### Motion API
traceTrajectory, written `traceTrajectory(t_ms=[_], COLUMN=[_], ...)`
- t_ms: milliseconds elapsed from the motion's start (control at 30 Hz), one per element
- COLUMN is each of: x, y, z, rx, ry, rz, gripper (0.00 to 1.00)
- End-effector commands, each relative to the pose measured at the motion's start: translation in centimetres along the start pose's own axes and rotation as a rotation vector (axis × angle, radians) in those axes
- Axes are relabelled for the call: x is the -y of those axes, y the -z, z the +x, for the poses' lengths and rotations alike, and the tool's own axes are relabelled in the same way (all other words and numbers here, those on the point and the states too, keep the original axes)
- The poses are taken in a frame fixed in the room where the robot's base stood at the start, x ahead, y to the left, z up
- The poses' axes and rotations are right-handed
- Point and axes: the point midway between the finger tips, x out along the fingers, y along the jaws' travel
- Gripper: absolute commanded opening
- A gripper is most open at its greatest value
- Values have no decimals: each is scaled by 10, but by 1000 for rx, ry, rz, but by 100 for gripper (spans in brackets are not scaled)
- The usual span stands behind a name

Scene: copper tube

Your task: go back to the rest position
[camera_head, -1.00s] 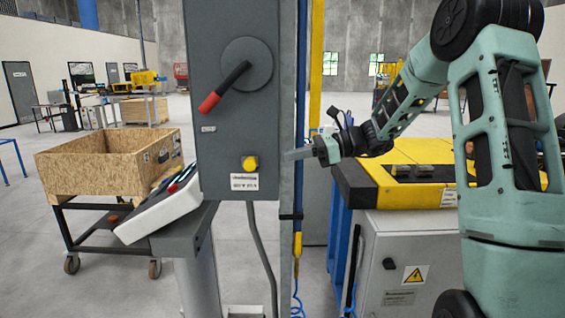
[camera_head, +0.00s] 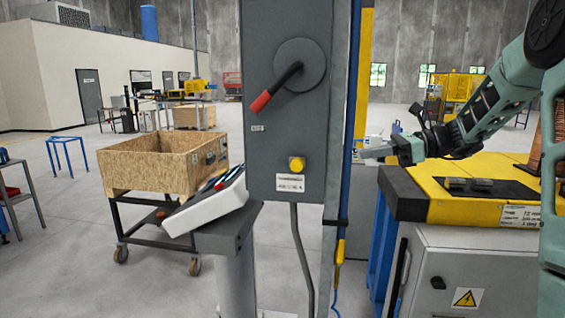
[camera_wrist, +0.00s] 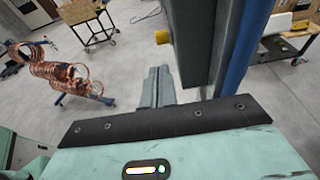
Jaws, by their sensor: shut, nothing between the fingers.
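My gripper (camera_head: 378,152) is at the right of the grey control cabinet (camera_head: 262,150) in the head view, its fingers pointing left toward the blue and yellow post. It is shut and empty, raised above the level of the yellow machine top. In the wrist view my gripper (camera_wrist: 157,82) shows its two fingers together, with the cabinet's dark side just right of them. The cabinet carries a rotary switch with a red-tipped handle (camera_head: 275,90) and a yellow button (camera_head: 297,164).
A yellow-topped machine (camera_head: 430,207) stands below my arm. A wooden crate on a cart (camera_head: 150,172) is at the left, with a tilted white panel (camera_head: 207,207) before it. Copper coils (camera_wrist: 50,68) lie on a stand in the wrist view. Open floor lies beyond.

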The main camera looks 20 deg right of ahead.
Motion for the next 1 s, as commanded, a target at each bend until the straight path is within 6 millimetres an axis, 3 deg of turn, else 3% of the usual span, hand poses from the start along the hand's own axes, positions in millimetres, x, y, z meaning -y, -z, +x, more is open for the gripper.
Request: traceTrajectory(t_ms=[167,267,333,500,633,800,1000], x=[-2,-20,-43,-133,-213,-303,-377], y=[1,7,16,51,86,132,180], z=[4,31,61,139,175,190,180], rx=[-4,-55,-115,-300,-418,-491,-435], ry=[-8,-72,-151,-437,-698,-1049,-1439], rz=[-4,-51,-115,-385,-679,-1132,-1714], gripper=[0,0,0,0,0,0,0])
